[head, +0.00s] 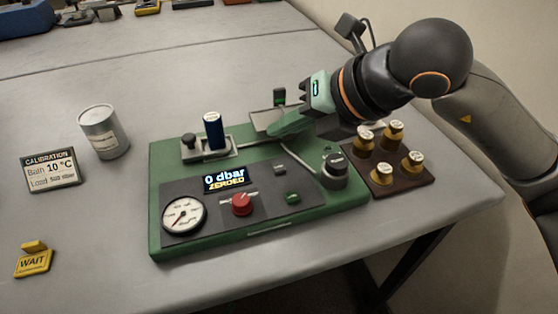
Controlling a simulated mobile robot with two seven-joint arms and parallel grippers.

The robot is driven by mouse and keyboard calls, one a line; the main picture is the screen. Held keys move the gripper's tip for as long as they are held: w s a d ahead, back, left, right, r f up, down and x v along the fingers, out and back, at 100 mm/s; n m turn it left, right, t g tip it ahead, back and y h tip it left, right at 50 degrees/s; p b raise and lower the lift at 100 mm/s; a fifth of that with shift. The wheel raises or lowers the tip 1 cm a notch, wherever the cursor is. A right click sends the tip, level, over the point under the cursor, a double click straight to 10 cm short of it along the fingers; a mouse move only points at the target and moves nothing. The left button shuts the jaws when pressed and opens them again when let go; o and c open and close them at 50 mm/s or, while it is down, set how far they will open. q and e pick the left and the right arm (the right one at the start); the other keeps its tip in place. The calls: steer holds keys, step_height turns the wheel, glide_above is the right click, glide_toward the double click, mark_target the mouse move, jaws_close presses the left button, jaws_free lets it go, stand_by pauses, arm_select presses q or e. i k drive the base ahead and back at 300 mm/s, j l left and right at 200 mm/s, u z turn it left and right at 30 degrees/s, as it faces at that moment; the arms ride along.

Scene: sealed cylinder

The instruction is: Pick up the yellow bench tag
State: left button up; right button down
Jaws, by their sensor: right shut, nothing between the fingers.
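The yellow bench tag (33,262), marked "WAIT", stands on the grey table at the front left. My right gripper (275,134) is over the back right of the green calibration panel, far to the right of the tag. Its fingers look closed together, with nothing seen between them. Parts of the panel behind the fingers are hidden. My left gripper is not in view.
The green panel (160,230) carries a gauge (183,216), a red knob (242,205), a "0 dbar ZEROED" display (225,178) and a blue cylinder (213,131). A calibration card (52,170) and grey can (104,132) stand behind the tag.

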mark_target(38, 260)
steer(key=k, duration=1)
